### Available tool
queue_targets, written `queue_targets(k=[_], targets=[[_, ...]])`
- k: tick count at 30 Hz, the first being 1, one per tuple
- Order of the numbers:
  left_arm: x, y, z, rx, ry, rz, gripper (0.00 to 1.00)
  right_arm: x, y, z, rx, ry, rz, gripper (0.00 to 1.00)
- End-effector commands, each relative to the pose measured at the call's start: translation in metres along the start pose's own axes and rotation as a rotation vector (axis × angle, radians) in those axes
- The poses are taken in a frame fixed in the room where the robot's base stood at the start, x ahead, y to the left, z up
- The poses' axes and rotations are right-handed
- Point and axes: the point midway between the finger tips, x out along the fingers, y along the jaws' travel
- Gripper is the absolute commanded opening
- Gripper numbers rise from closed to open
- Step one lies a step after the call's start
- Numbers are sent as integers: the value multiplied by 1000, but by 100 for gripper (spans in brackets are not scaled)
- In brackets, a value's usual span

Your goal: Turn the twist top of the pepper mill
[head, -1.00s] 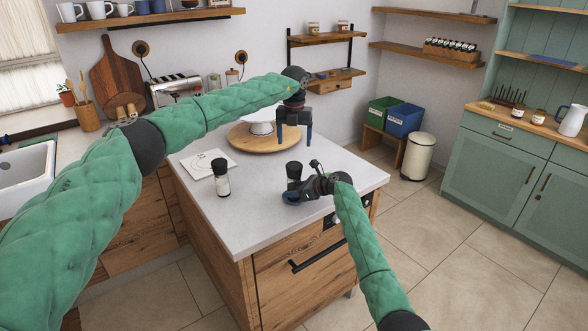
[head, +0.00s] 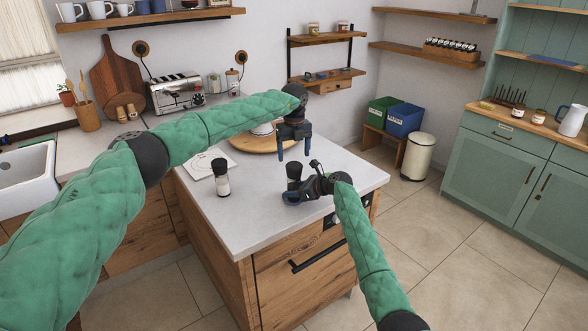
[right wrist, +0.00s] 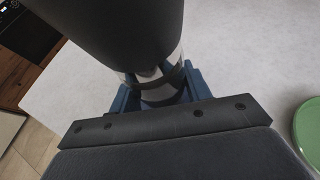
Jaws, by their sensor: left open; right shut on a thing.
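The pepper mill, with a dark top (head: 294,170), stands on the pale island top. In the right wrist view its wide dark top (right wrist: 120,30) fills the upper part, and its paler, partly clear body (right wrist: 163,92) sits below. My right gripper (head: 293,197) is shut around that body, a blue finger on each side; it also shows in the right wrist view (right wrist: 162,98). Most of the body is hidden by it in the head view. My left gripper (head: 294,155) is open and points down just above the dark top, its fingers apart. I cannot tell contact.
A similar black-topped shaker or mill (head: 221,178) stands to the left on the island (head: 250,215). A white card (head: 205,165) and a round wooden board (head: 250,143) lie behind. A green round dish (right wrist: 308,130) shows in the right wrist view.

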Motion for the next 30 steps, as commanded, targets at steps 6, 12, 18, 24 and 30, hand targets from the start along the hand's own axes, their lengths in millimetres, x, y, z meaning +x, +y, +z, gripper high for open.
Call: queue_targets(k=[6,12,18,24,30], targets=[[38,0,-1,1,2,1,77,0,0,0,0,0,0,34],[60,0,0,1,1,-1,77,0,0,0,0,0,0,34],[68,0,0,1,0,0,77,0,0,0,0,0,0,34],[69,0,0,1,0,0,77,0,0,0,0,0,0,34],[68,0,0,1,0,0,46,0,0,0,0,0,0,34]])
